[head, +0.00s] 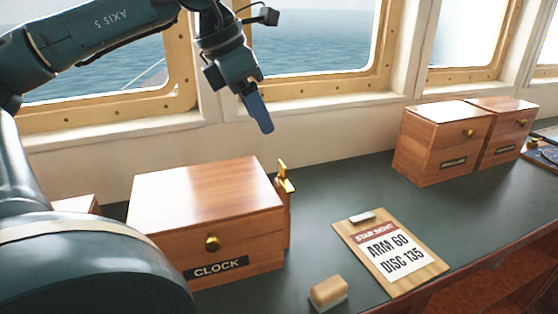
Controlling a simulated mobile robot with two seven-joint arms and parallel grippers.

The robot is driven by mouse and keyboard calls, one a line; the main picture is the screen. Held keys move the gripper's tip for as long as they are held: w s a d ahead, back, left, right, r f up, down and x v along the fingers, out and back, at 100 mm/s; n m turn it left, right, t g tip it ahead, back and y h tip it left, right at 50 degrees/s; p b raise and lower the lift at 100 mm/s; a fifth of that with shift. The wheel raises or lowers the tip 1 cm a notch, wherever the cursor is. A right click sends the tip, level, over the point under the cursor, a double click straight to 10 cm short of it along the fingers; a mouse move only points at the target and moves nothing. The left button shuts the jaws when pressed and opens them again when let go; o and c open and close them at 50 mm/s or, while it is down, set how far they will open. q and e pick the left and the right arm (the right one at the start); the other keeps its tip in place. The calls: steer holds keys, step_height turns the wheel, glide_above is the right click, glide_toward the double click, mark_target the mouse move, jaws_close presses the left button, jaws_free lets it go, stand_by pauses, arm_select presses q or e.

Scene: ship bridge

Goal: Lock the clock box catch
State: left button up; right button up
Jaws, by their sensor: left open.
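The clock box (212,212) is a reddish wooden box on the dark green counter, with a brass knob and a black CLOCK label on its front. Its lid looks closed. The brass catch (285,178) stands up at the box's right side, with its tab above the lid's edge. My left gripper (262,118) hangs in the air above and behind the box, up and to the left of the catch, not touching either. I see its blue finger pointing down, with nothing held. My right gripper does not show.
A clipboard (425,277) reading ARM 60, DISC 135 lies right of the box, with a small wooden block (329,291) near it. Two more wooden boxes (439,143) stand at the far right. Windows line the back wall. The counter (350,185) between is clear.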

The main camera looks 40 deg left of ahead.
mark_target(282, 163)
arm_select(q)
steer(key=x, duration=1)
steer(key=shift+w+f, duration=0.15)
steer(key=shift+f, duration=0.2)
steer(key=shift+c, duration=0.5)
steer(key=c, duration=0.9)
